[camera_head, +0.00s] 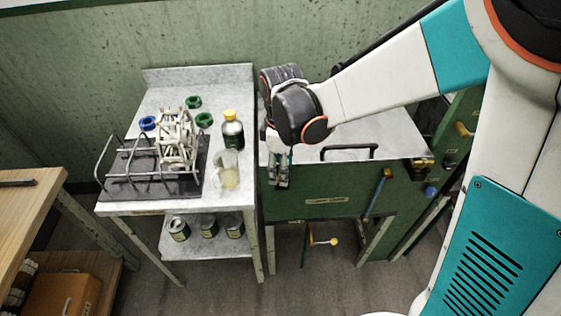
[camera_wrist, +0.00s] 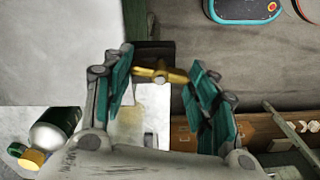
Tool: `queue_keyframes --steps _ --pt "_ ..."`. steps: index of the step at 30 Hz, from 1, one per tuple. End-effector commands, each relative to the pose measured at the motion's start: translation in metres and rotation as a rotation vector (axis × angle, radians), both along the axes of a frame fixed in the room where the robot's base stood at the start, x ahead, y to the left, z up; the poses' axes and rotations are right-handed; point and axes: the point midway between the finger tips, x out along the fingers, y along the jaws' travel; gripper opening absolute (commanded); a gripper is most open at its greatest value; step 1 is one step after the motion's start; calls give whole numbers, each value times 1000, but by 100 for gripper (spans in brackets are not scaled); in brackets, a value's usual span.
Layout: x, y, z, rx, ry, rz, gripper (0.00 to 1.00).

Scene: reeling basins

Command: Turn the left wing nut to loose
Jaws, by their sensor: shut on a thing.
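The left wing nut (camera_wrist: 160,74) is brass-yellow, with two wings, and sits by a dark bracket in the wrist view. My gripper (camera_wrist: 159,68) has a finger at each end of its wings and is shut on it. In the head view my gripper (camera_head: 279,184) points down at the left front corner of the green basin (camera_head: 320,185). There it hides the left wing nut. The basin's grey lid (camera_head: 395,146) lies flat and has a black handle (camera_head: 348,152). A second brass fitting (camera_head: 424,162) sits on a dark bracket at the right front corner.
A metal side table (camera_head: 245,196) stands close on the left. It holds a wire rack (camera_head: 125,178), a dark bottle with a yellow cap (camera_head: 232,130), a glass beaker (camera_head: 229,172) and coloured rings (camera_head: 204,120). Cans (camera_head: 208,227) stand below. Floor shows in front.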

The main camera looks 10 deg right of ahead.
Motion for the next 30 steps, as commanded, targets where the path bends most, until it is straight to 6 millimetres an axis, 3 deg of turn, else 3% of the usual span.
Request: queue_keyframes --steps 12,30 --pt "-1 -1 -1 -1 1 225 29" --pt "-1 -1 -1 -3 1 270 29"
